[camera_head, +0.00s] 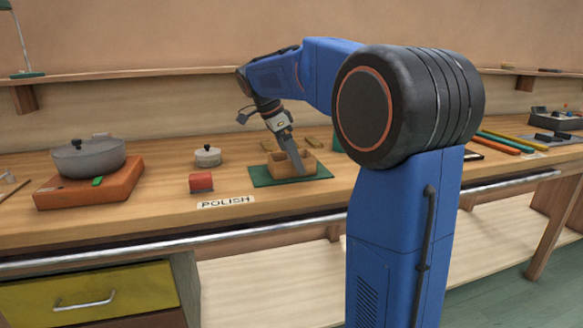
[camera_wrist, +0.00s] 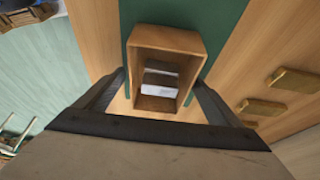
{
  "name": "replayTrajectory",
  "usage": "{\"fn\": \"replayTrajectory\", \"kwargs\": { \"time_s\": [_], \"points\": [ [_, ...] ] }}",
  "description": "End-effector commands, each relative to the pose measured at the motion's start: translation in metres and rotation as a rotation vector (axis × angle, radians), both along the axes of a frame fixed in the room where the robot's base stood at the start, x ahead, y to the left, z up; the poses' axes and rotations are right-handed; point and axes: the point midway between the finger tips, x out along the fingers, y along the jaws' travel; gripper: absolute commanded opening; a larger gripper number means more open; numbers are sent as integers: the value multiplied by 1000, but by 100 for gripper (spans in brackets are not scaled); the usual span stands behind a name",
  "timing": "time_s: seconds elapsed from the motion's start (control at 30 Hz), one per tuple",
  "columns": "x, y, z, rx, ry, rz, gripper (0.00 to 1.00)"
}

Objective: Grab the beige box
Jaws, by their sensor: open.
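The beige box (camera_head: 281,168) is an open-topped wooden box on a green mat (camera_head: 262,181) on the workbench. In the wrist view the box (camera_wrist: 168,40) lies between and just ahead of the fingers, with a white and a dark item inside. My gripper (camera_head: 297,165) points down at the box and is open. In the wrist view its two fingers (camera_wrist: 163,85) stand on either side of the box's near end. I cannot tell whether either finger touches the box. The gripper hides part of the box in the head view.
A red block (camera_head: 201,182) and a small lidded pot (camera_head: 208,156) stand left of the mat. A large pot (camera_head: 88,158) sits on an orange block (camera_head: 92,188). A "POLISH" label (camera_head: 226,202) lies at the front edge.

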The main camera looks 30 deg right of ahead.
Motion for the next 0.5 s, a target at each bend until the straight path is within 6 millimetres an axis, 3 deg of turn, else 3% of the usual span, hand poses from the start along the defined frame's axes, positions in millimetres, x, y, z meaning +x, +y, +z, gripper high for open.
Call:
{"fn": "replayTrajectory", "kwargs": {
  "time_s": [0.3, 0.5],
  "points": [
    [0, 0, -1, 0, 0, 0, 88],
    [0, 0, -1, 0, 0, 0, 42]
  ]
}}
